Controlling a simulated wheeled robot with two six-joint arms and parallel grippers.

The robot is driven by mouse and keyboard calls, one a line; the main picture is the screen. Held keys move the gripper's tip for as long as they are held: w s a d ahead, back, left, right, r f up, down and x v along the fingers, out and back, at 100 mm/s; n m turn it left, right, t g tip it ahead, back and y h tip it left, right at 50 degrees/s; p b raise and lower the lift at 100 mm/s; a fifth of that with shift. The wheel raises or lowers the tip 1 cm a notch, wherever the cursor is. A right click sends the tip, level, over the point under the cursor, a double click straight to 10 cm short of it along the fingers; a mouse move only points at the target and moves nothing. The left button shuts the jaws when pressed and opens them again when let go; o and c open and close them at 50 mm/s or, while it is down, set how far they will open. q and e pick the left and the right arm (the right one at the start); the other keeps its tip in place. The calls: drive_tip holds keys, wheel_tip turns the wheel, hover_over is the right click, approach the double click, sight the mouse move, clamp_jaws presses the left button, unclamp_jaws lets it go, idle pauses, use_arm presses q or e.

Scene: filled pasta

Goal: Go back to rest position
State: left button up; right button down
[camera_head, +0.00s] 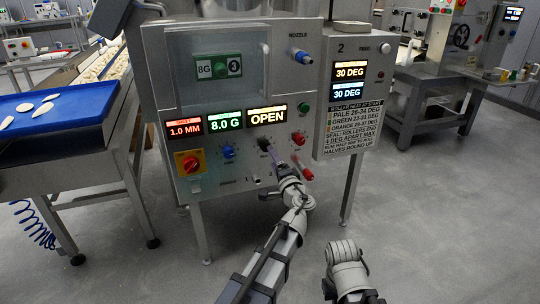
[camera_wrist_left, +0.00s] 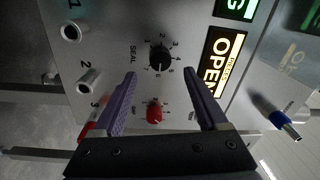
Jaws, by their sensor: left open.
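My left gripper (camera_head: 284,160) is in front of the lower control panel of the filled-pasta machine (camera_head: 225,185). In the left wrist view its two purple fingers (camera_wrist_left: 158,76) are spread wide with nothing between the tips. Beyond them on the panel are a black knob marked SEAL (camera_wrist_left: 162,57) and a red knob (camera_wrist_left: 154,112). The red knob shows between the fingers; I cannot tell the gap in depth. My right arm (camera_head: 346,268) shows at the bottom, with its gripper out of view.
The panel displays (camera_head: 226,121) read 1.0 MM, 8.0 G and OPEN. A side box (camera_head: 357,85) shows 30 DEG twice. A blue conveyor (camera_head: 35,110) with pale pieces stands left, another machine (camera_head: 440,85) back right. The grey floor (camera_head: 440,210) is clear at right.

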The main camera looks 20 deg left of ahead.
use_arm(q)
drive_tip(key=shift+v, duration=1)
drive_tip(key=s+f+n+g+h+p, duration=0.2)
drive_tip(key=s+f+n+g+p, duration=0.45)
drive_tip(key=s, duration=0.55)
drive_tip(key=s+d+f+m+g+h+p, duration=0.15)
drive_tip(key=s+d+g+h+p, duration=0.3)
drive_tip(key=s, duration=0.45)
drive_tip(key=s+d+f+g+h+p, duration=0.1)
drive_tip(key=s+d+f+g+h, duration=0.2)
drive_tip(key=s+d+g, duration=0.35)
wheel_tip(320, 180, up, 37)
drive_tip(key=s+d+t+p, duration=0.1)
drive_tip(key=t+p, duration=0.1)
drive_tip(key=p, duration=3.5)
drive_tip(key=shift+s+r, duration=0.2)
drive_tip(key=shift+s, duration=0.2)
